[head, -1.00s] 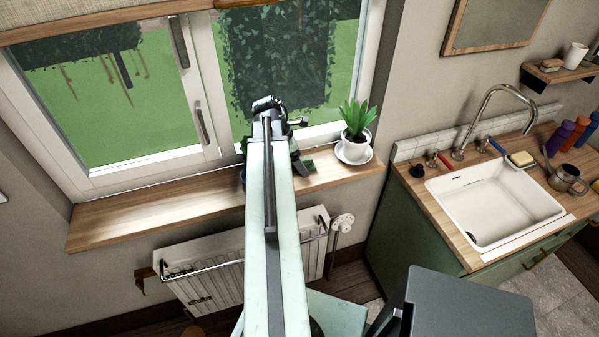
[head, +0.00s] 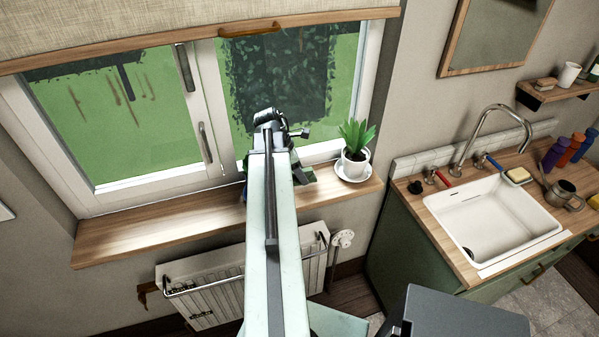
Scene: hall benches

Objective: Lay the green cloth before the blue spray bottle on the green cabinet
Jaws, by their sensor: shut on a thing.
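My arm reaches forward to the window sill, and my gripper (head: 298,167) is mostly hidden behind the arm's end. Dark green material, seemingly the green cloth (head: 306,178), shows just right of the arm at the gripper, over the sill. The gripper appears shut on it; whether the cloth touches the sill is unclear. The green cabinet (head: 398,243) stands at the right, with a wooden top and a white sink in it. I cannot make out a blue spray bottle; several coloured bottles stand at the back right of the top, one of them blue at the picture's edge.
A potted plant (head: 355,150) on a saucer stands on the wooden sill (head: 150,228), right of my gripper. A radiator (head: 205,285) hangs below. The sink (head: 490,218), tap (head: 478,130), sponge (head: 518,175) and metal mug (head: 563,192) take up much of the cabinet top.

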